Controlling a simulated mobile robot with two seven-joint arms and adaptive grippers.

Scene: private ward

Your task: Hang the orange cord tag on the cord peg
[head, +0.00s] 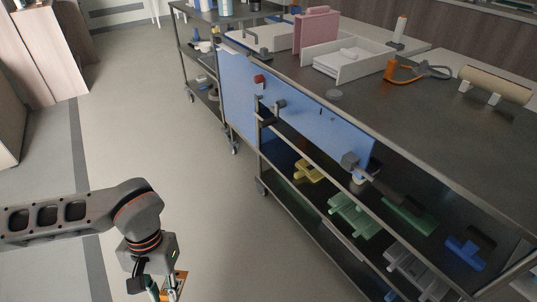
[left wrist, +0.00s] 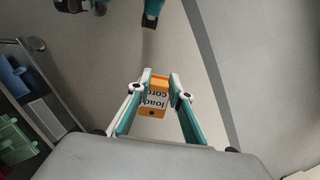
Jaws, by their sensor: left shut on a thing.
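My left gripper (head: 163,292) is low in the head view, over open floor and well to the left of the cart. In the left wrist view, my left gripper (left wrist: 158,88) is shut on the orange cord tag (left wrist: 153,108), which has a white printed label. Part of the tag (head: 180,277) also shows at the bottom of the head view. A blue panel (head: 300,115) on the cart's side carries a red peg (head: 259,78) and grey peg-like parts (head: 279,104). I cannot tell which is the cord peg.
The cart top (head: 350,100) holds an orange item with a grey cable (head: 405,71), a white tray (head: 345,60) and a pink folder (head: 316,30). Its lower shelves hold coloured parts. Clear floor (head: 190,170) lies between my left arm and the cart.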

